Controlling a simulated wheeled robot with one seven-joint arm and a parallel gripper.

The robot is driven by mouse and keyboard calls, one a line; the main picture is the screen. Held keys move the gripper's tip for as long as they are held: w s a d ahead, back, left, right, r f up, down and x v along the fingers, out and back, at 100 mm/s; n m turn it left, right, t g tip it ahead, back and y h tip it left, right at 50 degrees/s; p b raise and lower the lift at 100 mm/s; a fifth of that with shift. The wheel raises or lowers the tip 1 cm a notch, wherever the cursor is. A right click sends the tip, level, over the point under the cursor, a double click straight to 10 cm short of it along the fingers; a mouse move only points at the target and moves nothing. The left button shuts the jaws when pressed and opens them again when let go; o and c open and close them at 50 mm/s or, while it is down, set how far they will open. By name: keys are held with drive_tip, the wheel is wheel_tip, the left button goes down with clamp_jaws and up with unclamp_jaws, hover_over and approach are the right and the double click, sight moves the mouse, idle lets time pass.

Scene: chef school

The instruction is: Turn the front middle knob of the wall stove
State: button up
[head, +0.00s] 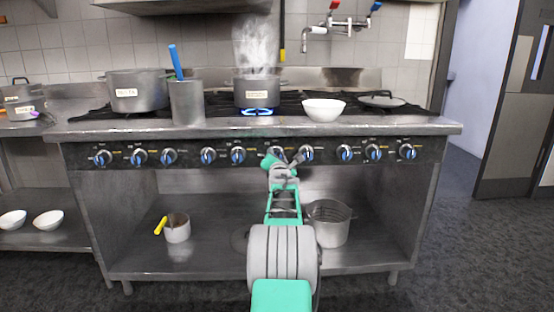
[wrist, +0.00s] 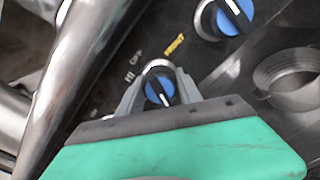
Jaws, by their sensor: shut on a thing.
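The wall stove (head: 140,131) has a dark front panel with a row of several silver-and-blue knobs. My gripper (head: 284,160) is at the middle of this panel and covers one knob there in the head view. In the wrist view my gripper (wrist: 160,78) is shut on that blue knob (wrist: 157,90), a finger on each side. The knob's white pointer line shows, with "HI" and "OFF" marks on the panel beside it. Another blue knob (wrist: 227,16) is apart at the upper right. A blue flame (head: 257,111) burns under a steaming pot (head: 258,92).
On the stovetop stand a large pot (head: 138,93), a tall pot (head: 186,104) with a blue handle, a white bowl (head: 323,110) and a lidded pan (head: 382,100). A small pot (head: 177,230) and a larger pot (head: 330,224) are on the lower shelf. Floor at right is clear.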

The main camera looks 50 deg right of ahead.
drive_tip(key=shift+w, duration=0.1)
idle(0.3)
drive_tip(key=o, duration=1.1)
drive_tip(key=shift+a, duration=0.1)
drive_tip(key=shift+o, duration=1.3)
drive_tip(key=p+v, duration=0.1)
drive_tip(key=v, duration=0.6)
drive_tip(key=shift+s+a, duration=0.2)
drive_tip(key=shift+s, duration=0.1)
